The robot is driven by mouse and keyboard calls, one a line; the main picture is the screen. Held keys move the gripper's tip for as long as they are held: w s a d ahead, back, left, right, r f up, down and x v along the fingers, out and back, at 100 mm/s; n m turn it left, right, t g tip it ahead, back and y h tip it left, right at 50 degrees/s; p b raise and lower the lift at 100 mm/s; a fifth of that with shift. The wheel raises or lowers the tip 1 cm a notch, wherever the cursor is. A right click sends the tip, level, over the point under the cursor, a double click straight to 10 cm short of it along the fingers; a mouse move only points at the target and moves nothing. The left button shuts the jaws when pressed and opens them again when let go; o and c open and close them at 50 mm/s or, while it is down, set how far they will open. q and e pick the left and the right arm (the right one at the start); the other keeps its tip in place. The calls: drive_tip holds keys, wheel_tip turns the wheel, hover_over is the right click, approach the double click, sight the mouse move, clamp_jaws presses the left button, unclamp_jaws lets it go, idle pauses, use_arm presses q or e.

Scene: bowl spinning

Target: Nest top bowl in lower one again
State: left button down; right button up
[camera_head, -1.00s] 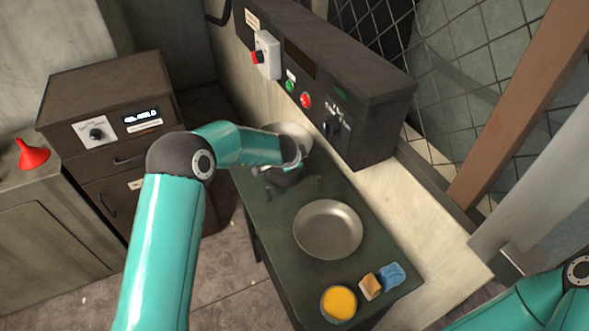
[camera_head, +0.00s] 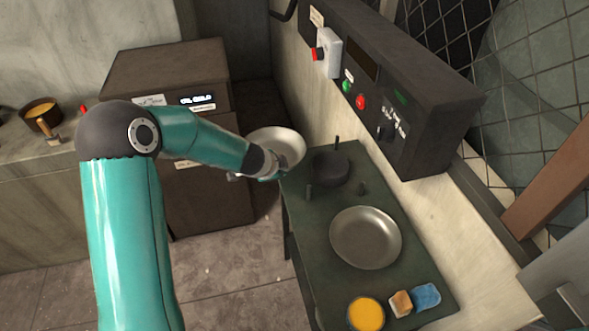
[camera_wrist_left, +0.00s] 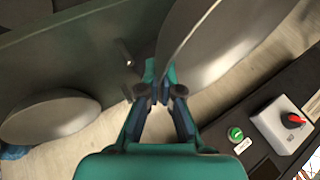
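One shiny metal bowl (camera_head: 280,142) is in the air at the far left end of the green table. My left gripper (camera_head: 268,170) is at its near rim. In the left wrist view, the fingers (camera_wrist_left: 160,90) are closed together at the rim of this bowl (camera_wrist_left: 225,40), which stands tilted. The other metal bowl (camera_head: 365,238) rests upright on the table, apart from the held one. It also shows in the left wrist view (camera_wrist_left: 50,118), at the left. My right gripper is out of view.
The green table (camera_head: 305,225) carries a dark round fixture (camera_head: 329,168) with small posts, an orange-filled cup (camera_head: 366,314), a sponge (camera_head: 401,303) and a blue cloth (camera_head: 426,296). A control box (camera_head: 420,95) stands behind it. A dark cabinet (camera_head: 165,75) is at the left.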

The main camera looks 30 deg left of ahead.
use_arm(q)
drive_tip(key=shift+s+a, duration=0.35)
idle(0.3)
